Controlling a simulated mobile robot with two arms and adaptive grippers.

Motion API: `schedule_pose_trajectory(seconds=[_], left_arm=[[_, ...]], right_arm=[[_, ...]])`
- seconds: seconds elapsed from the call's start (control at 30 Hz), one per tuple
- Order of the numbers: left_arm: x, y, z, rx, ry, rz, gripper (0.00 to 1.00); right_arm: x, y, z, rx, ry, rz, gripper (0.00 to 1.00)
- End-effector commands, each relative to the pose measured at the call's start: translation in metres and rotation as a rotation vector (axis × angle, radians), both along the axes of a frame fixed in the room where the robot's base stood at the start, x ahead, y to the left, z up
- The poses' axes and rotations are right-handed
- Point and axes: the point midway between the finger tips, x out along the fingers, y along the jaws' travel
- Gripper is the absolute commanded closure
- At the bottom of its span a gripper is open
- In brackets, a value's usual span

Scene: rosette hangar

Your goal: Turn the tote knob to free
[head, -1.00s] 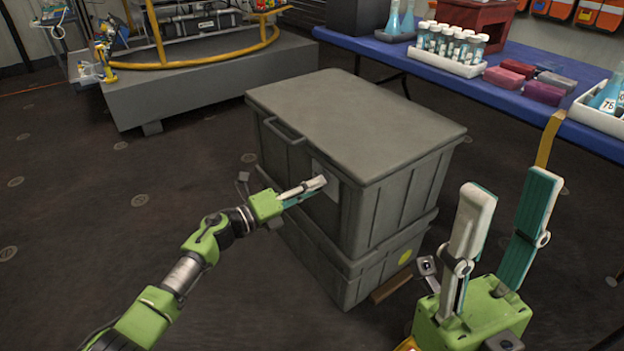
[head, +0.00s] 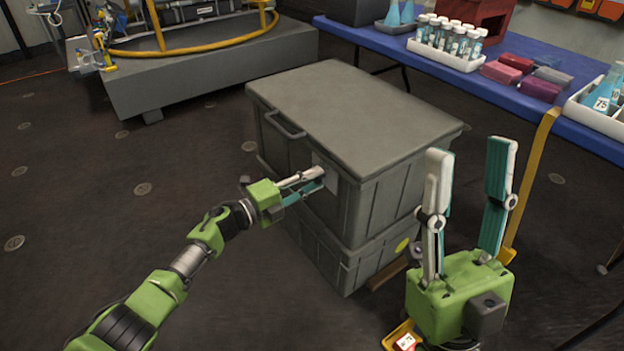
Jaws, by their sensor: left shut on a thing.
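The grey tote (head: 350,110) stands with its lid closed, stacked on another grey tote (head: 335,262). A light plate (head: 327,177) shows on its front side, partly covered by my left gripper. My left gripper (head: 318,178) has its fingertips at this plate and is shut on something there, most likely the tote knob. The knob itself is hidden behind the fingers, so I cannot tell which way it points. My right gripper (head: 470,165) is open and empty, fingers pointing up, in front of the tote's right side.
A blue table (head: 455,83) at the back right holds a rack of vials (head: 447,48), coloured blocks (head: 520,77) and flasks. A grey platform (head: 205,62) with a yellow rail stands at the back left. The floor at left is clear.

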Motion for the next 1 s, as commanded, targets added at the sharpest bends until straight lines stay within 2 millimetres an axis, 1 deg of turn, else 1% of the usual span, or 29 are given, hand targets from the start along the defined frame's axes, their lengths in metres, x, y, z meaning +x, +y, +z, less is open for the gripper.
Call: schedule_pose_trajectory(seconds=[0.3, 0.33, 0.4, 0.77, 0.87, 1.0], left_arm=[[0.000, 0.001, -0.001, -0.001, 0.004, 0.002, 0.97], [0.000, 0.001, -0.001, -0.001, 0.004, 0.002, 0.73], [0.000, 0.001, -0.001, -0.002, 0.004, 0.002, 0.59], [-0.001, 0.002, -0.001, 0.000, 0.002, 0.001, 0.59], [-0.005, 0.009, -0.001, 0.001, 0.002, 0.002, 0.59], [-0.019, 0.027, -0.003, 0.003, 0.003, 0.002, 0.59]], right_arm=[[0.001, 0.000, 0.000, -0.001, 0.003, -0.001, 0.60], [0.000, 0.000, 0.000, -0.001, 0.003, -0.001, 0.60], [0.000, 0.000, 0.000, -0.001, 0.002, -0.001, 0.60], [0.001, 0.000, -0.001, -0.001, 0.003, 0.001, 0.60], [0.001, 0.000, -0.001, -0.001, 0.003, 0.001, 0.60], [0.000, 0.000, -0.001, -0.001, 0.003, 0.000, 0.60]])
